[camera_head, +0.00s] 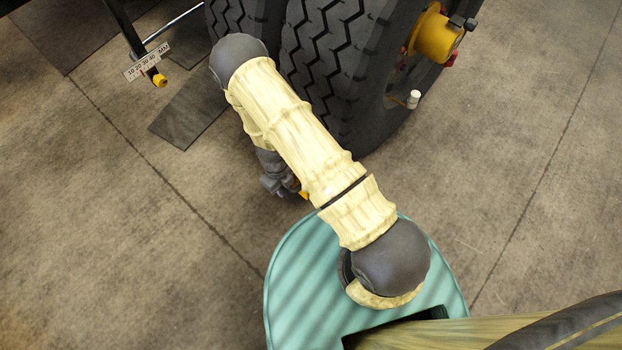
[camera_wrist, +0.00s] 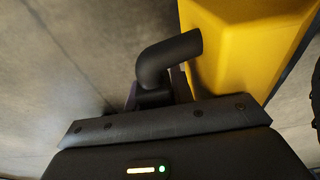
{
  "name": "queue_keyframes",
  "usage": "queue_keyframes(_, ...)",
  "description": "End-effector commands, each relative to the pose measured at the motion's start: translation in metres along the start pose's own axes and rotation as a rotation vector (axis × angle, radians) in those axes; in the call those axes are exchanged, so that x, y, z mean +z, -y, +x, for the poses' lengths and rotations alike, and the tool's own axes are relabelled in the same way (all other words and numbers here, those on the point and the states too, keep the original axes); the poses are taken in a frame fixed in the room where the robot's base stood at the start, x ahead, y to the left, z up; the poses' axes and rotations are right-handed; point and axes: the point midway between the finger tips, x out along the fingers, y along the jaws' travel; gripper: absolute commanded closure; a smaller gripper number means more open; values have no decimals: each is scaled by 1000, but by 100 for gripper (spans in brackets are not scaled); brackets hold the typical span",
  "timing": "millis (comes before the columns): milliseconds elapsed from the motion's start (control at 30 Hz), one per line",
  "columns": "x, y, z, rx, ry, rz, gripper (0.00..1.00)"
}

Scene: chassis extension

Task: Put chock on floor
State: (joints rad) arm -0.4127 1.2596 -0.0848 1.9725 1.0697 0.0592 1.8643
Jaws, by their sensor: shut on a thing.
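The yellow chock (camera_wrist: 245,45) fills the upper right of the wrist view, with a bent black handle (camera_wrist: 168,58) at its side. My gripper (camera_wrist: 160,98) is shut on this handle; its fingers are mostly hidden behind the wrist housing. In the head view my gripper (camera_head: 272,183) is largely hidden under my arm, and only a small yellow piece of the chock (camera_head: 303,195) shows beside it. The concrete floor (camera_head: 170,250) lies below. I cannot tell whether the chock touches it.
Large black tyres (camera_head: 345,65) stand just beyond my arm, with a yellow hub (camera_head: 437,36) at the right. A dark mat (camera_head: 190,112) lies left of the tyres. A marked scale plate (camera_head: 147,62) hangs at upper left. Floor at left and right is clear.

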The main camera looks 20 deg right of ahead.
Motion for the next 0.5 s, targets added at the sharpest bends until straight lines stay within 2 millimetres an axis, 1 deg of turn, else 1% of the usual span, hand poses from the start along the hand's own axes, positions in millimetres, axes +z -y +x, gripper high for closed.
queue_keyframes(67,0,1,0,-2,2,1,100)
queue_keyframes(167,1,1,6,-2,1,0,100)
queue_keyframes(267,3,0,19,-1,2,-2,100)
queue_keyframes(400,6,-1,44,0,1,-3,100)
queue_keyframes(500,8,-1,57,-2,2,-5,100)
